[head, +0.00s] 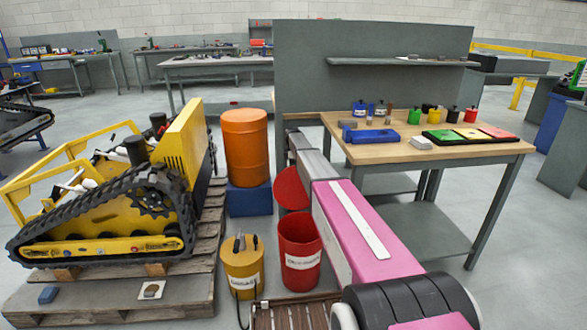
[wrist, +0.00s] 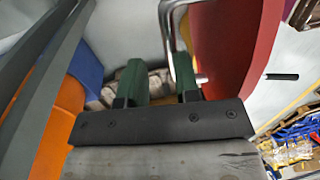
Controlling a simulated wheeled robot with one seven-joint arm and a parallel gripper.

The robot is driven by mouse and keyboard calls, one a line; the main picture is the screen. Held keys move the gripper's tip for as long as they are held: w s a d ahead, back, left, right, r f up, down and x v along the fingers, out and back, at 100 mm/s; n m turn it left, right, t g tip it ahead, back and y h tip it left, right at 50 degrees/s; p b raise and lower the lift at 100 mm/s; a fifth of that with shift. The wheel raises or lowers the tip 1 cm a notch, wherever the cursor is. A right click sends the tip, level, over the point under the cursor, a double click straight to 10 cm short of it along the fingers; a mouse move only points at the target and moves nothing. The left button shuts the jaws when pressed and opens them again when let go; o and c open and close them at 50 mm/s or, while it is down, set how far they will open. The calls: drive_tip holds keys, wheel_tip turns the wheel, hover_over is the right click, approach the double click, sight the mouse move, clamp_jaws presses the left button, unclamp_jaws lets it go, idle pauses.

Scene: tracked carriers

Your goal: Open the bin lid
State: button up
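The red bin (head: 300,257) stands on the floor in the middle of the head view, with a pale label and its top uncovered. Its round red lid (head: 291,188) stands tilted up behind the rim. In the wrist view the red surface of the lid (wrist: 245,45) fills the right side, with a bent metal handle (wrist: 168,25) beside it. My gripper (wrist: 160,75) has its two green fingers apart. The handle passes close to the right finger; I cannot tell whether they touch. In the head view my arm largely hides the fingers.
An orange drum (head: 245,148) on a blue block (head: 249,199) stands left of the lid. A yellow bin with tools (head: 243,272) stands beside the red bin. A yellow tracked machine (head: 100,246) sits on pallets at left. A workbench (head: 480,150) is at right.

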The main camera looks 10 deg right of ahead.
drive_tip(key=shift+s+f, duration=0.45)
drive_tip(key=shift+f, duration=0.25)
drive_tip(key=shift+s+f, duration=0.45)
drive_tip(key=shift+f, duration=0.2)
drive_tip(key=shift+r, duration=0.2)
drive_tip(key=w+r, duration=0.3)
drive_tip(key=r, duration=1)
drive_tip(key=shift+w, duration=0.1)
